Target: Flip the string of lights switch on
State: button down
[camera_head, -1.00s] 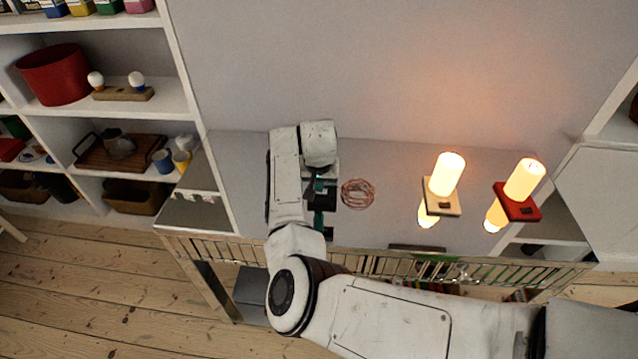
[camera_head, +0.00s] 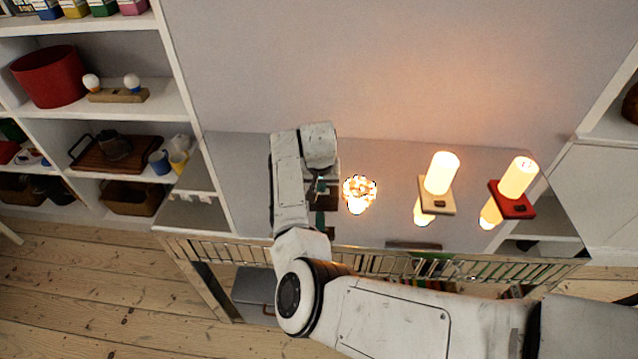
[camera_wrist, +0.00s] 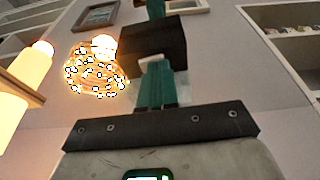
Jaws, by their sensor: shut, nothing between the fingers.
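The string of lights (camera_head: 360,190) is a small coiled bundle on the reflective surface, now glowing with many bright bulbs. It also shows lit in the wrist view (camera_wrist: 88,78), left of my gripper. A dark box (camera_wrist: 160,38) with a small pale part (camera_wrist: 152,59) is just beyond my fingertips in the wrist view; I cannot tell whether they touch it. My gripper (camera_head: 323,187) is just left of the lights in the head view, partly hidden by my arm. Its green fingers (camera_wrist: 154,75) are shut together with nothing held.
Two lit lamps stand to the right, one on a cream base (camera_head: 436,196) and one on a red base (camera_head: 513,203). A slatted metal rail (camera_head: 460,266) runs along the front. Shelves with a red bin (camera_head: 48,76) are at left.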

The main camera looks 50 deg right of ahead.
jog(key=shift+r+p, duration=0.55)
jog(key=shift+r, duration=0.05)
jog(key=r+p, duration=0.1)
jog(key=r, duration=0.1)
jog(key=r+p, duration=0.1)
jog(key=p, duration=0.1)
jog(key=shift+w+a+r, duration=0.1)
jog(key=shift+w+r, duration=0.1)
jog(key=shift+r, duration=0.15)
jog(key=w+a+b+v, duration=0.1)
jog(key=b+v, duration=0.1)
jog(key=v, duration=0.7)
jog(key=shift+a, duration=0.25)
jog(key=shift+f, duration=0.1)
jog(key=s+d+f+n+h, duration=0.1)
jog(key=s+d+f+n, duration=0.2)
jog(key=s, duration=0.4)
jog(key=s+a+f+n+y, duration=0.1)
jog(key=s+a+f+n, duration=0.1)
jog(key=s+a, duration=0.4)
jog(key=s+a+f+n+y, duration=0.1)
jog(key=s+a+f, duration=0.4)
jog(key=s, duration=0.6)
jog(key=s+a+f+n+g+y, duration=0.1)
jog(key=s+a+f+n, duration=0.2)
jog(key=s+a, duration=0.4)
jog(key=shift+s+f, duration=0.65)
jog(key=shift+s, duration=0.3)
